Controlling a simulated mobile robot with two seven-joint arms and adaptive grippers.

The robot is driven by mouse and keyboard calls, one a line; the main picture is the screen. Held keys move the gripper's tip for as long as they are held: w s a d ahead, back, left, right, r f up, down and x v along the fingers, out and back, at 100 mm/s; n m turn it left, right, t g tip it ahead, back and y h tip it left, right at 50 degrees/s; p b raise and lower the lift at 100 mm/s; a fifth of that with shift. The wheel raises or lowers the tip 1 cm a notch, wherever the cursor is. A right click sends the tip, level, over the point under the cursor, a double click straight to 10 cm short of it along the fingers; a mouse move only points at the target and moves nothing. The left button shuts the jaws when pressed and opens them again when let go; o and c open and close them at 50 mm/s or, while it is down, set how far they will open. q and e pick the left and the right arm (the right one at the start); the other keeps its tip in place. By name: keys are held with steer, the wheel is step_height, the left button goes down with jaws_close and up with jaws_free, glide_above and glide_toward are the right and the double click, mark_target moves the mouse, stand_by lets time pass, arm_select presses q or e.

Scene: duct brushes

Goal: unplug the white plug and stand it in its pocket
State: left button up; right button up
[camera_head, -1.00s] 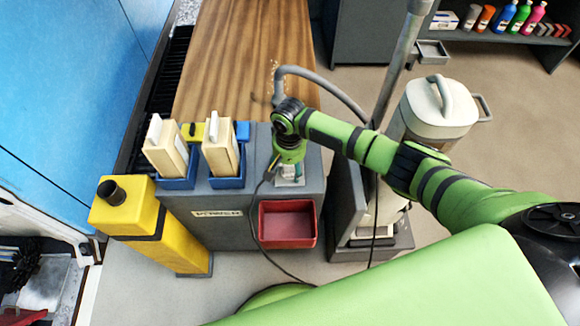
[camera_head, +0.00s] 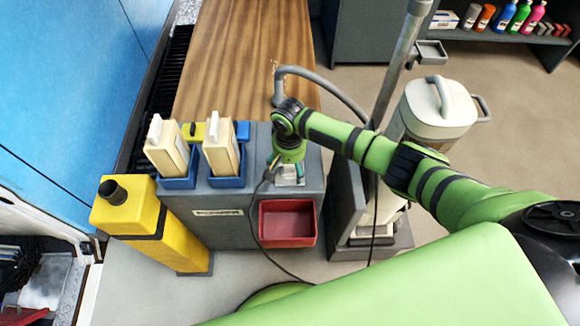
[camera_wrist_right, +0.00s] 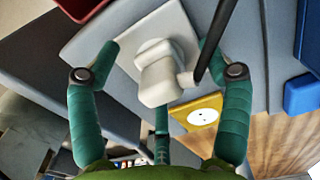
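The white plug (camera_wrist_right: 160,72) sits against a pale plate (camera_wrist_right: 178,20) on the grey housing in the right wrist view, its dark cord (camera_wrist_right: 217,38) running up and right. My right gripper (camera_wrist_right: 160,56) is open, with one green finger on each side of the plug. A gap shows at the left finger; contact at the right finger is unclear. In the head view my right gripper (camera_head: 288,172) points down at the front right of the grey cabinet (camera_head: 215,228) and mostly hides the plug. I cannot tell which part is the plug's pocket. My left gripper is out of view.
A red bin (camera_head: 288,242) is on the cabinet front below the gripper. Blue holders (camera_head: 178,182) with cream boxes stand to the left. A yellow plate (camera_wrist_right: 203,110) with a white disc is close to the plug. A grey hose (camera_head: 335,84) arches behind the arm.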

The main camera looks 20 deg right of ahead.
steer(key=shift+r, duration=0.25)
step_height(320, 180, up, 12)
steer(key=shift+f, duration=0.25)
